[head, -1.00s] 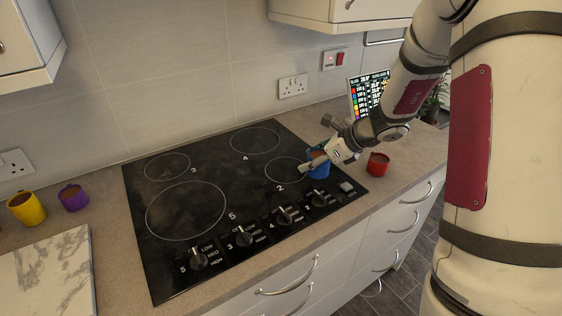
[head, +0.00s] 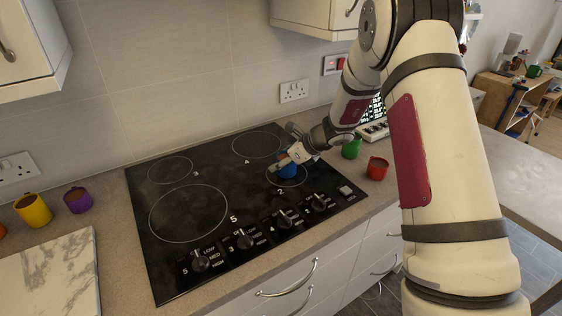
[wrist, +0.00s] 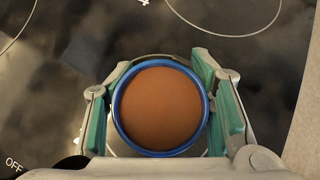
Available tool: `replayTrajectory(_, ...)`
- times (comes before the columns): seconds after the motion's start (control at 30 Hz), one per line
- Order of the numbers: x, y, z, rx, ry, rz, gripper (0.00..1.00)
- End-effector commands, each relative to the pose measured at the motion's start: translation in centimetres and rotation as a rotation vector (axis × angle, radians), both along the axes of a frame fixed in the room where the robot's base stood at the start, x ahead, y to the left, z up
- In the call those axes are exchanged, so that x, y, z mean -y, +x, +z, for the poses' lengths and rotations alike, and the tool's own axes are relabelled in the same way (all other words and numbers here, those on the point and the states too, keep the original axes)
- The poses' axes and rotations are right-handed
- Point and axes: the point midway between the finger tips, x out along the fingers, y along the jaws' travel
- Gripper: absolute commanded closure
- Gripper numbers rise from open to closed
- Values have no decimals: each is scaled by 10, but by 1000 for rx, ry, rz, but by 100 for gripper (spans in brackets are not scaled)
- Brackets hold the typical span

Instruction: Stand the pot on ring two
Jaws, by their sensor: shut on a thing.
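The blue pot (head: 288,171) is over ring two (head: 270,181), the front right ring of the black hob, within its outline as far as I can see. My gripper (head: 288,163) is shut on the pot. In the wrist view the pot (wrist: 118,128) is upright between the green-padded fingers, with brown contents filling its round blue rim. I cannot tell whether its base touches the glass. My gripper hides part of the pot and ring.
A red mug (head: 377,168) and a green mug (head: 350,149) stand right of the hob (head: 140,240). Yellow (head: 33,211) and purple (head: 77,200) mugs stand to its left, near a marble board (head: 50,275). Knobs (head: 243,239) line the hob's front.

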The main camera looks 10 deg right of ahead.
Motion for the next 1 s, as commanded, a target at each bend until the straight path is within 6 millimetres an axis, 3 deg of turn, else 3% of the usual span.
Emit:
replayTrajectory(0.3,0,1,-3,1,0,-1,87)
replayTrajectory(0.33,0,0,-3,0,0,0,49)
replayTrajectory(0.4,0,0,-3,0,0,0,34)
replayTrajectory(0.43,0,0,-3,0,0,0,31)
replayTrajectory(0.77,0,0,-1,1,0,1,31)
replayTrajectory(1.0,13,-12,20,4,-1,-2,31)
